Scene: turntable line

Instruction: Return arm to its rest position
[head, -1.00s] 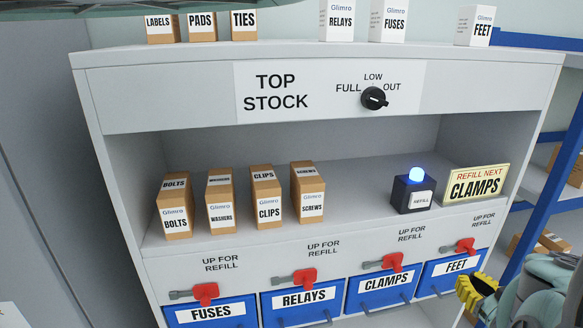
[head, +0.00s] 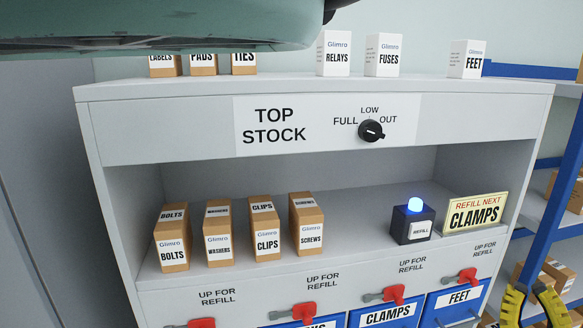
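My gripper (head: 532,303) is at the lower right edge of the head view, in front of the shelf unit's right side. Its two yellow fingers stand apart, with nothing seen between them; its lower part is cut off by the frame. A teal part of my arm crosses the top left and covers the tops of some boxes. The shelf unit (head: 330,150) carries a TOP STOCK dial (head: 371,131), a REFILL box with a lit blue lamp (head: 412,221) and a REFILL NEXT CLAMPS sign (head: 475,212).
BOLTS (head: 172,238), WASHERS (head: 218,235), CLIPS (head: 265,229) and SCREWS (head: 306,226) boxes stand on the middle shelf. Blue bins, including FEET (head: 458,300) and CLAMPS (head: 388,316), sit below under red latches. A blue-framed rack (head: 553,215) stands at the right.

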